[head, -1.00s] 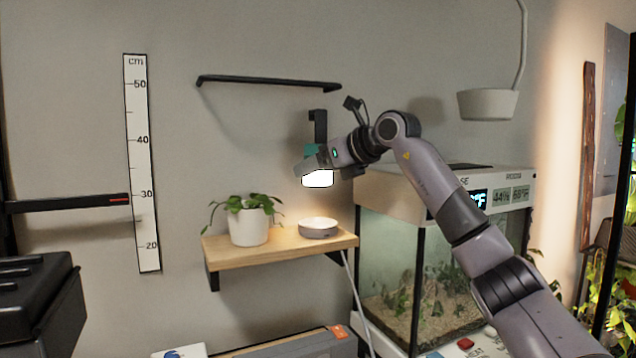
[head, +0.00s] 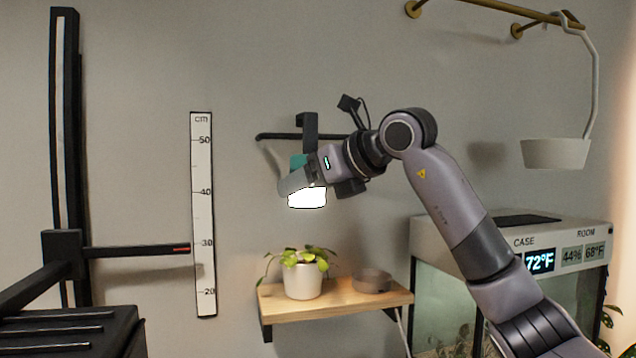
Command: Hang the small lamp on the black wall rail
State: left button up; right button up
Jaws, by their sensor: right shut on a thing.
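The small lamp (head: 307,197) has a glowing white underside, a teal part above it and a black hook (head: 310,122) on top. My right gripper (head: 303,183) is shut on the lamp and holds it upright, coming in from the right. The black wall rail (head: 277,136) runs level on the wall behind. The hook crosses the rail in the head view, its top above the rail line. I cannot tell whether hook and rail touch. Part of the rail is hidden behind the hook and my gripper. My left gripper is not in view.
Below is a wooden shelf (head: 335,299) with a potted plant (head: 303,280) and a grey saucer (head: 372,283). A ruler (head: 203,215) is on the wall at left. A hanging planter (head: 555,153) and a glass case (head: 510,235) are at right. Wall around the rail is clear.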

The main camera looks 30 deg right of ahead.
jog(key=shift+w+d+r+p, duration=0.15)
jog(key=shift+w+p, duration=0.45)
jog(key=shift+w, duration=0.5)
jog(key=shift+w+d+f+p, duration=0.1)
jog(key=shift+w+f+p, duration=0.2)
jog(key=shift+w, duration=0.45)
jog(key=shift+w+f+p, duration=0.25)
jog(key=shift+w, duration=0.5)
jog(key=shift+w+d+f+p, duration=0.1)
jog(key=shift+w+f+p, duration=0.2)
jog(key=shift+w, duration=0.45)
jog(key=shift+f, duration=0.25)
jog(key=o, duration=1.3)
jog(key=shift+c, duration=0.2)
jog(key=b+v, duration=0.1)
jog(key=v, duration=0.5)
jog(key=shift+s+b, duration=0.15)
jog(key=shift+b, duration=0.15)
jog(key=shift+s+d+r, duration=0.1)
jog(key=shift+s+r, duration=0.1)
jog(key=shift+s, duration=0.2)
